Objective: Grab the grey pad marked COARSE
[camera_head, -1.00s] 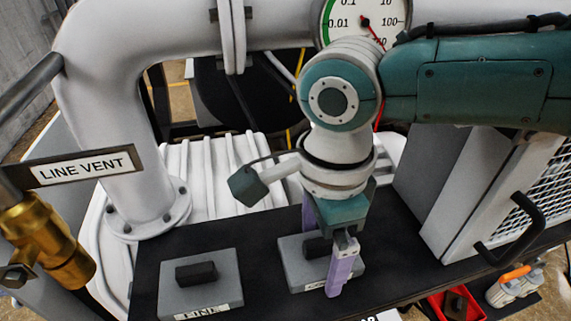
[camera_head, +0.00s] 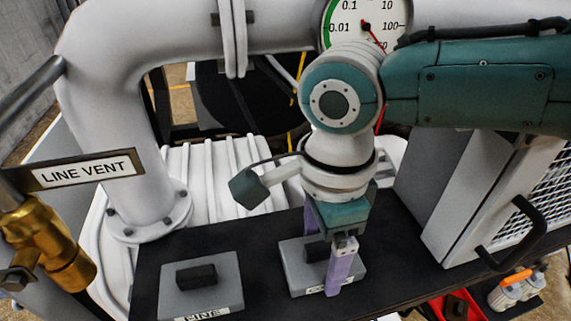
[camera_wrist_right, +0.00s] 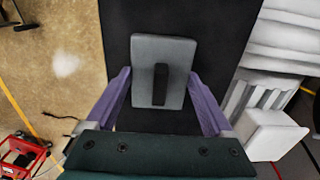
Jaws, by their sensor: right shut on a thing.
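The grey pad marked COARSE (camera_head: 294,272) lies on the black bench top, with a dark block-shaped handle on it. Only the first letters of its label show in the head view, the rest being covered by a finger. My right gripper (camera_head: 322,264) is down at this pad, with one purple finger at its near side and one behind it. My left gripper is not in view.
A second grey pad marked FINE (camera_head: 222,292) lies to the left on the black bench (camera_head: 258,262). A white pipe (camera_head: 95,110) and gauge (camera_head: 364,22) stand behind. A brass valve (camera_head: 45,245) is at left; a mesh-sided cabinet (camera_head: 470,215) is at right.

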